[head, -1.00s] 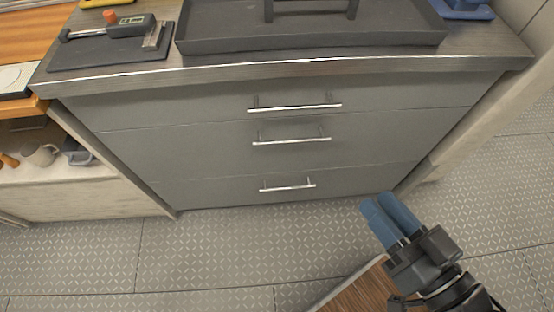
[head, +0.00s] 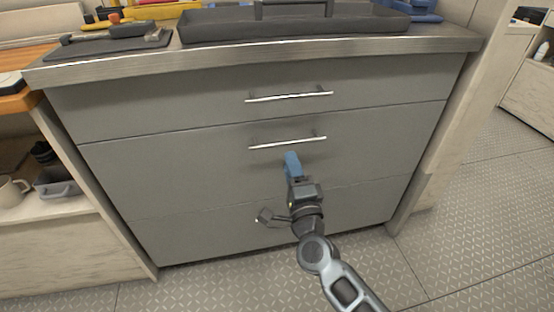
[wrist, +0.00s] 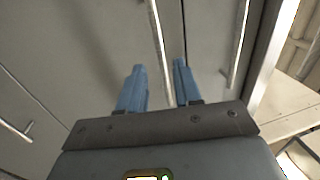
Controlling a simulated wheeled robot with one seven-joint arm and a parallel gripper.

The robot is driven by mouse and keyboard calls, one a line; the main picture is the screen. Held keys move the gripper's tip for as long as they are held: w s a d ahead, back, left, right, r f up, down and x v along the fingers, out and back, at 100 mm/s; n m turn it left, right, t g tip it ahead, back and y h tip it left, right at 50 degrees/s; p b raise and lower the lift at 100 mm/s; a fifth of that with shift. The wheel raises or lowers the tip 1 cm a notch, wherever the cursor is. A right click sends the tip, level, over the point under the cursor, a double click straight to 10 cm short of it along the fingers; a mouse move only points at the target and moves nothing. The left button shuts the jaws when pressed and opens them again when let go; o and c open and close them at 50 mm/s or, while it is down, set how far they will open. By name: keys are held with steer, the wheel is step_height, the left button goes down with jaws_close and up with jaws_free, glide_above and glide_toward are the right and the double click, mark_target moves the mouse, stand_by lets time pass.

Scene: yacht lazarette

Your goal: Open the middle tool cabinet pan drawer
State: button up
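The grey tool cabinet has three stacked pan drawers, all closed. The middle drawer (head: 200,160) carries a thin silver bar handle (head: 288,143). My gripper (head: 291,158) is in front of the middle drawer, its blue fingertips just below that handle in the head view. In the wrist view my gripper (wrist: 159,68) is open, its two blue fingers apart, and the middle handle (wrist: 157,30) runs between them. I cannot tell whether the fingers touch it. My gripper and arm hide part of the bottom drawer and its handle.
The top drawer handle (head: 290,97) is above, and also shows in the wrist view (wrist: 236,45). A dark tray (head: 300,27) lies on the worktop. Open shelves with a mug (head: 12,191) are at left. The patterned floor (head: 450,250) is clear at right.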

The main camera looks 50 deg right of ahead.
mark_target(284, 143)
steer(key=x, duration=0.7)
steer(key=shift+w+d+r, duration=0.1)
steer(key=shift+w+d, duration=0.05)
steer(key=shift+w, duration=0.15)
jaws_close()
stand_by(0.4)
